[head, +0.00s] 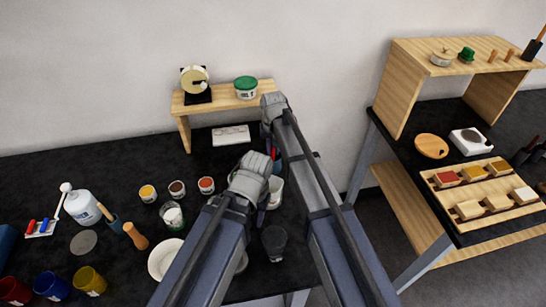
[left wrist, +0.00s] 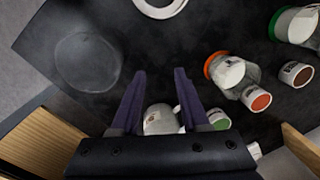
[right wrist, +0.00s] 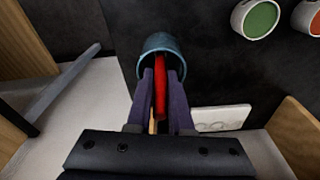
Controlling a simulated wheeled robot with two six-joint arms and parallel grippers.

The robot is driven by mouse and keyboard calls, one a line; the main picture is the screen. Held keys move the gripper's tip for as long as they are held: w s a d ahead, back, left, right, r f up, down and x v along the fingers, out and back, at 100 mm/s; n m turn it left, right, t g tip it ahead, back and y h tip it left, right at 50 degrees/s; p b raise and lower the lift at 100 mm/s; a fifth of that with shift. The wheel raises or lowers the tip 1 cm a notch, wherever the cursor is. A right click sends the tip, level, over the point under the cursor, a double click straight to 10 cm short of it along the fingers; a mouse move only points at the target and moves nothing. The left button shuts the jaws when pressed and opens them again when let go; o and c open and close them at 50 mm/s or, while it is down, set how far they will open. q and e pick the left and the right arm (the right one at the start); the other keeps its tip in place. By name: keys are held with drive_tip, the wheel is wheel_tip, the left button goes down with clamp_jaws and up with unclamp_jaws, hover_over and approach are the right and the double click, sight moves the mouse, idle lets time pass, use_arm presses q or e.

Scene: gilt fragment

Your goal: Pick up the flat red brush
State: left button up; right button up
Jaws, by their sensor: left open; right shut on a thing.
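A red brush (right wrist: 160,88) shows in the right wrist view, its far end inside a blue-grey cup (right wrist: 163,43). My right gripper (right wrist: 161,76) is shut on the red brush at the cup's mouth. A thin wooden stick (right wrist: 152,119) shows beside the red brush, close to the fingers. My left gripper (left wrist: 157,74) is open and empty, over the black tabletop near a white mug (left wrist: 160,120). The brush's tip is hidden.
Paint jars (head: 177,189) stand left of the arms, with a white dish (head: 166,257) in front. A dark glass (head: 274,241) stands near the front. A wooden shelf (head: 219,96) is behind. A second table with a wooden rack (head: 484,197) stands at right.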

clamp_jaws()
use_arm(q)
drive_tip(key=shift+r, duration=0.15)
use_arm(e)
drive_tip(key=shift+r, duration=0.1)
use_arm(q)
wheel_tip(320, 180, up, 18)
drive_tip(key=p, duration=1.8)
use_arm(e)
wheel_tip(320, 180, up, 18)
